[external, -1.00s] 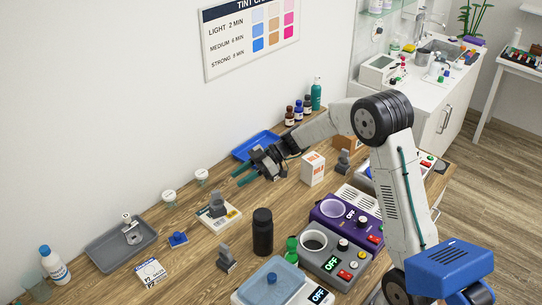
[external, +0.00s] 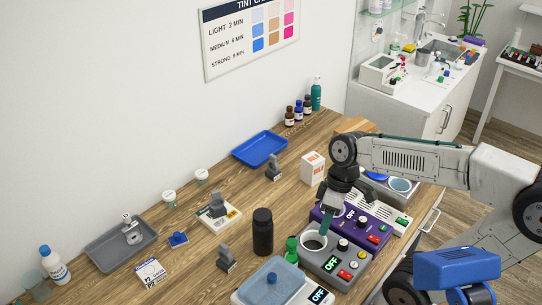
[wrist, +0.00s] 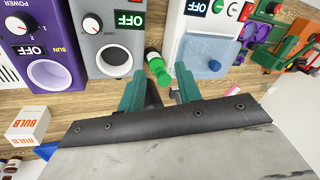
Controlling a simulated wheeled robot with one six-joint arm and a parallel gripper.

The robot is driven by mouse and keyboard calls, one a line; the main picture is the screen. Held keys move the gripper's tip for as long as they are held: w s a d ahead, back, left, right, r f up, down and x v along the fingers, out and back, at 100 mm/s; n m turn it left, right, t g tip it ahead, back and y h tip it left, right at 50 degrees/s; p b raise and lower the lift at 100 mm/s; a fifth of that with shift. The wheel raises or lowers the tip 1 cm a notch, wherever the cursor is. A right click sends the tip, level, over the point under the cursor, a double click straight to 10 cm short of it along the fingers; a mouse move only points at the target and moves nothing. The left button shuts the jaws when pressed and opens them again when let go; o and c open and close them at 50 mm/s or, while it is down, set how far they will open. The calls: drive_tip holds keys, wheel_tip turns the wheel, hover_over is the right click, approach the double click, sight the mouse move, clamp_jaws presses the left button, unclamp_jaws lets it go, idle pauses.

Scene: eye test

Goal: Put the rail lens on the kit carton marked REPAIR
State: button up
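My gripper (external: 327,230) hangs, fingers down, over the grey and purple units. In the wrist view (wrist: 160,92) its teal fingers are apart, with nothing seen held between them. Small grey upright pieces stand on the table: one (external: 273,168) right of the blue tray, one (external: 226,258) left of the black bottle. Another (external: 217,205) sits on a white carton with a yellow mark (external: 230,216). A second white carton with dark print (external: 150,272) lies at front left. I cannot read REPAIR on either carton, nor tell which piece is the rail lens.
A black bottle (external: 262,232) and a green bottle (external: 291,250) stand near the grey unit (external: 333,265). The purple unit (external: 350,230), a white BULB box (external: 313,168), a blue tray (external: 259,148) and a grey tray (external: 105,256) are around.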

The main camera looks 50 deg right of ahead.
drive_tip(key=s+d+f+m+t+h, duration=0.1)
drive_tip(key=s+d+m+h, duration=0.2)
drive_tip(key=s, duration=0.4)
drive_tip(key=shift+s+d+f+m, duration=0.2)
drive_tip(key=shift+s+d+m, duration=0.05)
drive_tip(key=shift+d+m, duration=0.3)
